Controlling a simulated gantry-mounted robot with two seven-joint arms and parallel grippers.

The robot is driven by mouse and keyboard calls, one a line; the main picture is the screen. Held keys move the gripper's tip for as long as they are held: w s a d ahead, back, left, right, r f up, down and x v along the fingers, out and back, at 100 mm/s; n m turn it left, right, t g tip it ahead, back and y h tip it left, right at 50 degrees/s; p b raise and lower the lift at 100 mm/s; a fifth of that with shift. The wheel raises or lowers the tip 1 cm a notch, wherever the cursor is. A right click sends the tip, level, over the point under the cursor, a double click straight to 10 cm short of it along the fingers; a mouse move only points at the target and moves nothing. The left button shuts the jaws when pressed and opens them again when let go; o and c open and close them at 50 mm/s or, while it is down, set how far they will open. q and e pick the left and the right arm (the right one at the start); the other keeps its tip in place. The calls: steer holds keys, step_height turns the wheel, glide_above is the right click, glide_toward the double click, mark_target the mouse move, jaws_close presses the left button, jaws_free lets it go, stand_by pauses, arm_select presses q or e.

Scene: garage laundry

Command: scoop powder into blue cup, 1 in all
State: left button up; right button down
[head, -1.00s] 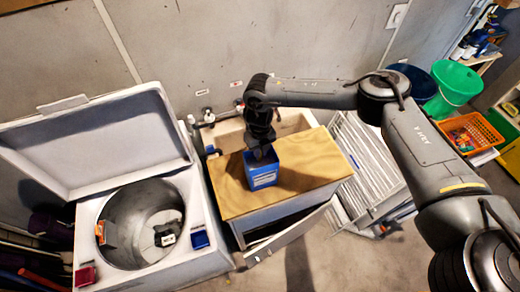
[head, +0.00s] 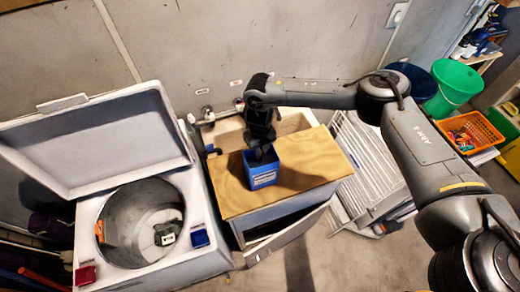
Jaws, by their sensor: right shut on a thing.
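A blue open-topped box (head: 263,178) with a white label stands on the wooden worktop. My right gripper (head: 262,150) points down into the box's mouth from above. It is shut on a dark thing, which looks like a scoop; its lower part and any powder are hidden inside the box. A small blue cup (head: 200,238) sits on the right front corner of the white washer top; its inside is too small to make out. My left gripper is not in view.
The open top-loading washer (head: 150,270) stands left, its lid (head: 95,145) raised and small items in its drum. A red cup (head: 86,275) is at its front left corner. The wooden worktop (head: 310,165) is clear right of the box. A sink (head: 230,135) lies behind.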

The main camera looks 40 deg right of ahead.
step_height(320, 180, up, 7)
steer(key=p, duration=0.5)
step_height(320, 180, up, 4)
steer(key=p, duration=0.3)
steer(key=shift+p, duration=0.3)
step_height(320, 180, up, 3)
steer(key=shift+f+p, duration=0.1)
steer(key=shift+p, duration=0.8)
